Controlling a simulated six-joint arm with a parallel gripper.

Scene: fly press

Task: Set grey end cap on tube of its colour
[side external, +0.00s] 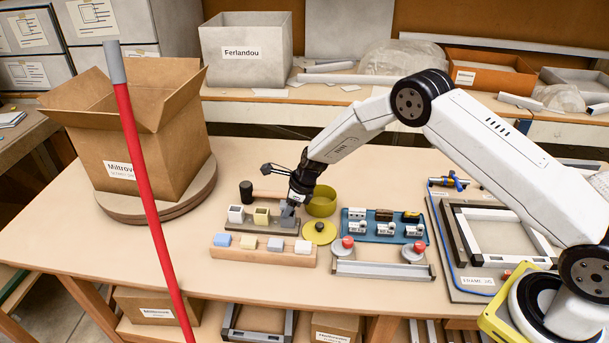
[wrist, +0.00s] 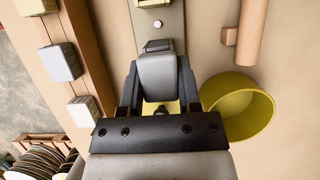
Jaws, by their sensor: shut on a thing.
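The grey end cap (wrist: 158,78) is between the fingers of my gripper (wrist: 158,88), which is shut on it. In the side view my gripper (side external: 292,203) points down over the right end of a grey rack (side external: 262,228). The grey tube (side external: 288,219) stands there under the gripper. In the wrist view only a dark edge of the tube (wrist: 157,45) shows past the cap. The cap is over the tube and close to it; I cannot tell whether they touch. A white tube (side external: 236,214) and a yellow tube (side external: 261,215) stand further left on the rack.
A wooden block (side external: 232,254) in front carries several pale caps. A yellow-green bowl (side external: 321,201) and a yellow lid (side external: 319,232) lie close right of the gripper. A mallet (side external: 262,194) lies behind. A blue tray (side external: 384,238) stands right.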

